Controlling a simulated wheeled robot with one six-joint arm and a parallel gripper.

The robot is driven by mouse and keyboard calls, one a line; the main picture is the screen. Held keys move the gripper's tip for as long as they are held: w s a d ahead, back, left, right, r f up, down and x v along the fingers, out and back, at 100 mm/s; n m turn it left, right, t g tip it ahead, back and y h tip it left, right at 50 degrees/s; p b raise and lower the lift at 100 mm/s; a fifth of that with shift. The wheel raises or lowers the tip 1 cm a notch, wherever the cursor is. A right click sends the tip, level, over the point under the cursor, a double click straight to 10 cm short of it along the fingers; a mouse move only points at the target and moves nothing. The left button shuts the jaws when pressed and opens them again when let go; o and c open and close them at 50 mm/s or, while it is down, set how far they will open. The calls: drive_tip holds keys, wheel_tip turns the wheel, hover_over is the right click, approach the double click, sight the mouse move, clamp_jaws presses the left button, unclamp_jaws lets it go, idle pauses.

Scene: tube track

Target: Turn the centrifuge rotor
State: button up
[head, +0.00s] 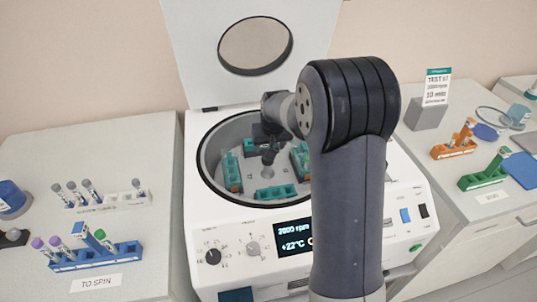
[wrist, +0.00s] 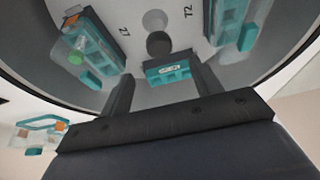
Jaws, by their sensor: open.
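The white centrifuge (head: 255,228) stands in the middle with its lid (head: 252,40) raised. Its grey rotor (head: 252,168) lies in the round bowl and carries teal buckets. The left bucket (head: 231,172) holds tubes; the front bucket (head: 277,192) looks empty. The right bucket (head: 300,160) is partly hidden by my arm. My gripper (head: 268,155) points down into the bowl over the rotor. In the wrist view, my gripper (wrist: 160,85) is open, with a teal bucket (wrist: 168,71) showing between its fingers. I cannot tell whether they touch it. A dark hub (wrist: 159,44) shows beyond.
The bowl wall surrounds my gripper closely. A blue rack (head: 95,255) with tubes stands at the left by a TO SPIN label; a white rack (head: 105,200) stands behind it. Orange (head: 455,148) and green (head: 482,180) racks stand on the right bench.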

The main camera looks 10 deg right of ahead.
drive_tip(key=p+x, duration=0.1)
drive_tip(key=x, duration=0.7)
clamp_jaws()
idle(0.6)
